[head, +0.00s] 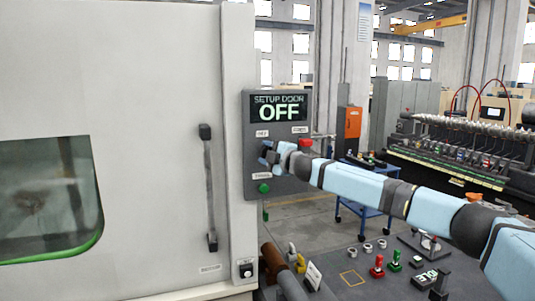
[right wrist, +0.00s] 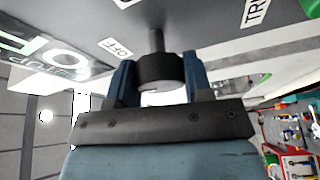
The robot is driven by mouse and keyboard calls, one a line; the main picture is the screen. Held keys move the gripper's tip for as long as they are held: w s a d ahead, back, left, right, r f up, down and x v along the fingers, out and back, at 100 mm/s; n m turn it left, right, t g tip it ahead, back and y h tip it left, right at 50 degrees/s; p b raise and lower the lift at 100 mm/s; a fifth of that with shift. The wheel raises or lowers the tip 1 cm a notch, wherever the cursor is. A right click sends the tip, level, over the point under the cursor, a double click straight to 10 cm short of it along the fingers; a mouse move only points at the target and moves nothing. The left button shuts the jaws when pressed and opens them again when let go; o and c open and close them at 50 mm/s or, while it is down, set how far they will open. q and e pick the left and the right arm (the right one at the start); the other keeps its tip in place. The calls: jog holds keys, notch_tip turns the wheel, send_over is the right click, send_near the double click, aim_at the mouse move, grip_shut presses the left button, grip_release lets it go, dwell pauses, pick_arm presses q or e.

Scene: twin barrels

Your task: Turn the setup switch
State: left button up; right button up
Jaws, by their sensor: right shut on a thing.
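The grey control panel (head: 250,190) stands beside the machine door, and its display (head: 278,108) reads SETUP DOOR OFF. My right gripper (head: 267,153) is at the middle of the panel, and it hides the setup switch in the head view. In the right wrist view, the switch is a dark round knob (right wrist: 158,70) on a short stem. The two blue fingers of my right gripper stand on either side of it, shut on it. A small OFF label (right wrist: 115,47) is on the panel near the knob. My left gripper is out of view.
A red button (head: 305,143) and a green button (head: 263,188) are on the panel close to my right gripper. The machine door has a dark vertical handle (head: 209,190). A dark table (head: 335,255) with small fixtures lies below my right arm.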

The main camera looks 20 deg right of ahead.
jog(key=shift+n, duration=0.5)
jog(key=o, duration=0.9)
jog(key=v, duration=0.4)
jog(key=b+v, duration=0.1)
jog(key=v, duration=0.4)
jog(key=b+v, duration=0.1)
jog(key=v, duration=0.3)
jog(key=shift+s+d+r, duration=0.15)
jog(key=shift+s+r, duration=0.1)
jog(key=shift+s, duration=0.15)
